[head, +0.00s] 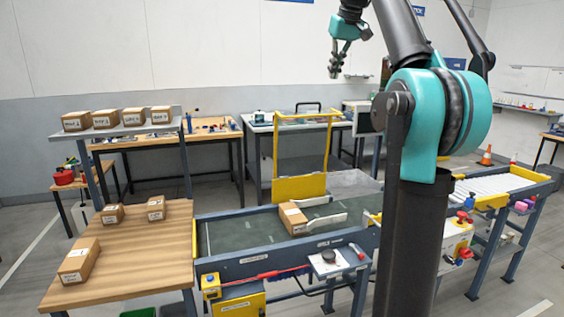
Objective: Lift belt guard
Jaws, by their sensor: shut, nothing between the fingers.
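The belt guard (299,188) looks like a yellow panel with a tall thin yellow frame rising from it. It stands upright across the dark green conveyor belt (240,233). A cardboard box (293,218) lies on the belt right by the panel's lower edge, against pale curved pieces. I cannot tell whether box and panel touch. My gripper (335,70) is high up at the top of the view, above and apart from the frame, pointing down. Its dark fingers are shut and empty.
A wooden table (130,262) with several boxes adjoins the belt on the left, below a shelf (130,130) of boxes. A small panel (330,262) stands at the belt's front edge. Workbenches (165,141) line the back wall. A roller section (490,182) lies at right.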

